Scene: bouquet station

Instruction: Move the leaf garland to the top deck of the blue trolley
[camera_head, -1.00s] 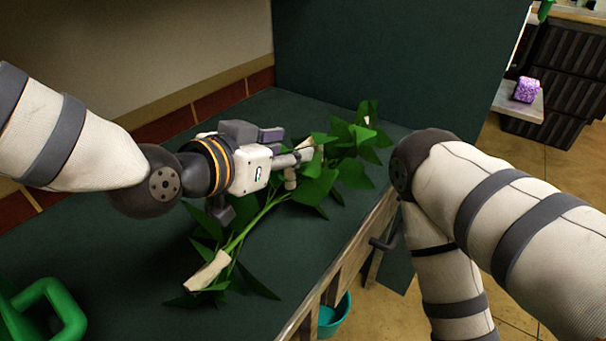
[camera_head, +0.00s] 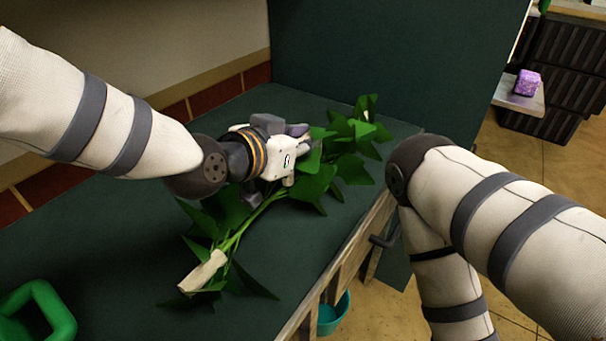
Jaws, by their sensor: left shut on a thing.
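The leaf garland (camera_head: 313,187), a green leafy strand with pale stem pieces, lies along the dark green worktop (camera_head: 120,270). It runs from the front middle to the far right corner. My left gripper (camera_head: 305,148) is at the garland's middle and shut on it, with the fingertips partly hidden by leaves and by the gripper's own body. The garland appears to rest on the worktop still. My right arm shows at the right, but its gripper is out of view. I cannot make out the blue trolley.
A green handled object (camera_head: 40,312) is at the front left of the worktop. A teal bucket (camera_head: 333,314) is below the right edge. A purple block (camera_head: 527,83) sits on a pale shelf at the far right, beside dark crates (camera_head: 570,70). A dark green panel (camera_head: 400,60) stands behind.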

